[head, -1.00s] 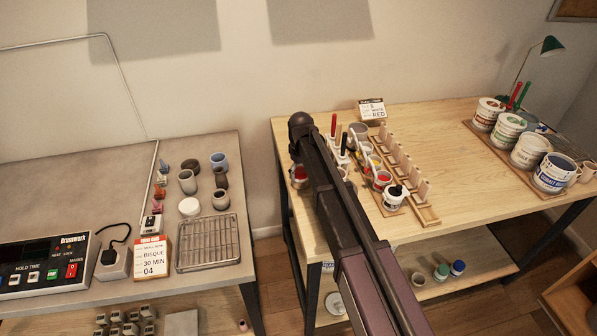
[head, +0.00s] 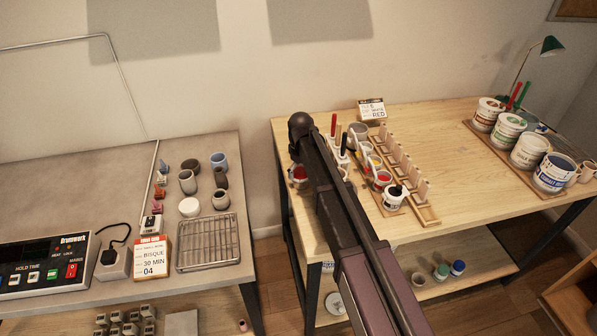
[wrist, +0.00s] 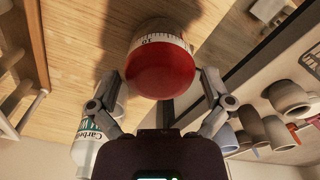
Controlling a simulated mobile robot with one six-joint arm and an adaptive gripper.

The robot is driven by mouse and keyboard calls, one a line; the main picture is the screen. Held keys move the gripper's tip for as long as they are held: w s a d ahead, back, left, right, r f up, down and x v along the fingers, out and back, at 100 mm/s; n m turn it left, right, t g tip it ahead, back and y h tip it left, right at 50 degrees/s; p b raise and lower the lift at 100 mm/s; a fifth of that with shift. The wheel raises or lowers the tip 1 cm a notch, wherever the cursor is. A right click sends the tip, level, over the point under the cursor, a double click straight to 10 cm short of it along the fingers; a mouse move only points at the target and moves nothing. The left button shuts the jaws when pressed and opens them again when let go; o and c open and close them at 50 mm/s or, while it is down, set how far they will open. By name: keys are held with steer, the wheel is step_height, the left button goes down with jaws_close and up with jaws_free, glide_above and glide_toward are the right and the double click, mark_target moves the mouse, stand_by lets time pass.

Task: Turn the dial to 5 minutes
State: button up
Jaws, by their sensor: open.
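The timer has a red domed dial (wrist: 160,72) above a white band with black tick marks (wrist: 160,38) in the wrist view. A number that looks like 10 shows on the band. I cannot make out the set mark. In the head view the timer (head: 298,173) stands at the left edge of the wooden table, partly hidden by my arm. My gripper (wrist: 158,78) is open, with one finger on each side of the red dial. I cannot tell whether the fingers touch it.
A white labelled bottle (wrist: 97,130) stands close by my left finger in the wrist view. Paint pots, brushes and a wooden rack (head: 405,165) stand right of my arm. A grey bench (head: 95,200) with cups and a control box lies left, across a gap.

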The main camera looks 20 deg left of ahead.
mark_target(300, 170)
step_height(300, 170, up, 14)
steer(key=p, duration=1.3)
steer(key=shift+p, duration=0.4)
steer(key=shift+f, duration=0.25)
step_height(300, 170, down, 14)
steer(key=b, duration=1.3)
steer(key=shift+r+b, duration=0.25)
steer(key=shift+b, duration=0.15)
steer(key=c, duration=0.9)
